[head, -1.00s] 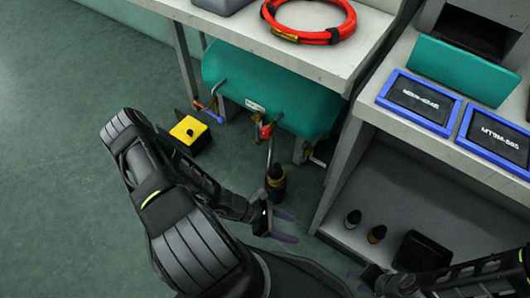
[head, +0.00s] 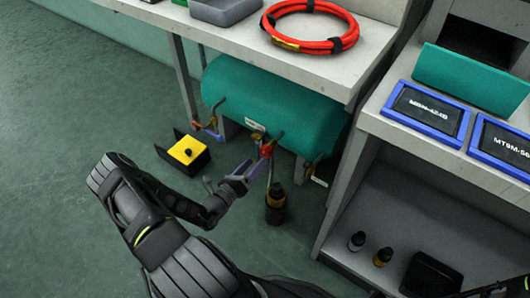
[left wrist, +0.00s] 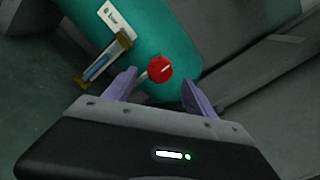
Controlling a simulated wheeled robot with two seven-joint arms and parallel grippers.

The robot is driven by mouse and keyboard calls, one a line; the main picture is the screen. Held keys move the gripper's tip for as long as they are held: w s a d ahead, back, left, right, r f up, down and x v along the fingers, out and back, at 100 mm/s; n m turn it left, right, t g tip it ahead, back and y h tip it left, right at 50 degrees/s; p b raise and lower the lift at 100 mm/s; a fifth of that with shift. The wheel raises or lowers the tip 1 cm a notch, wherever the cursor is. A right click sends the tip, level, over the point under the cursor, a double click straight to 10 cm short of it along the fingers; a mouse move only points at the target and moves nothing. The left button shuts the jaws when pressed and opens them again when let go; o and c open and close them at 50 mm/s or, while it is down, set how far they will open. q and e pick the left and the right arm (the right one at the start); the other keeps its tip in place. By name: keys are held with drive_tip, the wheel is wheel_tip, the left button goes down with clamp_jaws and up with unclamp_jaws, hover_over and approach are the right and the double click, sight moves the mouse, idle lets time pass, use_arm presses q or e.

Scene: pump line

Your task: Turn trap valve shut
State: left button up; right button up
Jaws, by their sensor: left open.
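A green tank (head: 270,98) lies under the workbench, with several small valves along its front. A red valve knob (head: 266,151) is at its front middle, above a thin pipe leading down towards a dark bottle (head: 275,205). My left gripper (head: 250,168) is open at this knob. In the left wrist view the red knob (left wrist: 160,68) shows between and just beyond the two spread fingers (left wrist: 160,92), nearer the left finger. I cannot tell whether a finger touches it. No valve label is legible. Only a piece of my right arm shows at the lower right corner.
A black-and-yellow box (head: 187,151) stands on the floor left of the gripper. A shelf unit (head: 345,205) with small bottles stands right. The workbench (head: 365,30) with a red hose coil (head: 315,42) overhangs the tank. The floor at left is clear.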

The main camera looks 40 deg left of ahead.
sight(264, 154)
use_arm(q)
drive_tip(key=w+b, duration=0.1)
drive_tip(key=w, duration=0.5)
drive_tip(key=shift+f+b, duration=0.1)
drive_tip(key=shift+b, duration=0.3)
drive_tip(key=shift+w, duration=0.4)
drive_tip(key=shift+c, duration=0.3)
drive_tip(key=c, duration=1.3)
